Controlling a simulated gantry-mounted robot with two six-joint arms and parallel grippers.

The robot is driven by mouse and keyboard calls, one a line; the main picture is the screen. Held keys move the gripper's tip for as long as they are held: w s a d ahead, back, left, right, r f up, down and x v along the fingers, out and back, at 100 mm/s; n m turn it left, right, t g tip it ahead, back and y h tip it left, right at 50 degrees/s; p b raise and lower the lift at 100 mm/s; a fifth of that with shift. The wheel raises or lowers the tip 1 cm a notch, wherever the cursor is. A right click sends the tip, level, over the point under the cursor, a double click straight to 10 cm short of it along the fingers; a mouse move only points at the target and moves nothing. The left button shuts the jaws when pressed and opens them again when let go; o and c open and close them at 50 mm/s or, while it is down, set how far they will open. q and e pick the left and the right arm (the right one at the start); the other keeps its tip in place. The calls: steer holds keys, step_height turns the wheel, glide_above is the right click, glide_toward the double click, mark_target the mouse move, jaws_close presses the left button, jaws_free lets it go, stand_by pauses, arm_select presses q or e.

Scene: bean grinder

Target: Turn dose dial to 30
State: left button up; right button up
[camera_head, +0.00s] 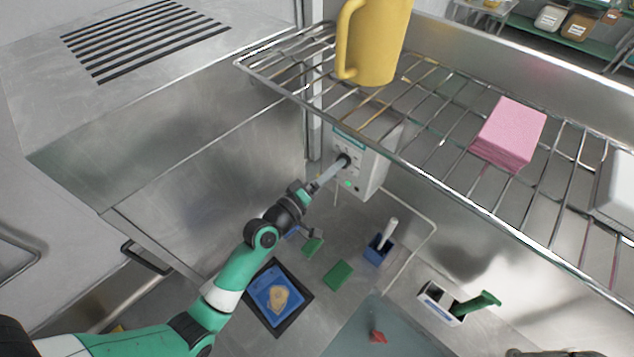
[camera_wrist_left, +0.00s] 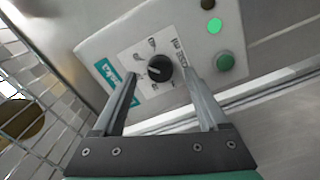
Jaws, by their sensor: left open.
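The control box (camera_head: 372,170) is a light grey unit mounted on the back wall under the wire shelf. The black round dose dial (camera_wrist_left: 159,69) sits on its front panel, ringed by small printed marks too small to read surely. My left gripper (camera_wrist_left: 160,85) is open, with one finger on each side of the dial in the left wrist view. Whether the fingers touch the dial cannot be told. In the head view my left gripper (camera_head: 338,166) reaches the box face and partly covers the dial. My right gripper is not in view.
A lit green light (camera_wrist_left: 214,25) and a green button (camera_wrist_left: 225,61) sit right of the dial. The wire shelf (camera_head: 440,180) above holds a yellow pitcher (camera_head: 378,45) and a pink block (camera_head: 508,134). A blue tray (camera_head: 262,300) and a blue holder (camera_head: 377,250) are below.

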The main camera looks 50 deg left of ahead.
arm_select(q)
steer(key=s+d, duration=0.1)
steer(key=s, duration=0.8)
steer(key=shift+d+b, duration=0.15)
steer(key=shift+b, duration=0.25)
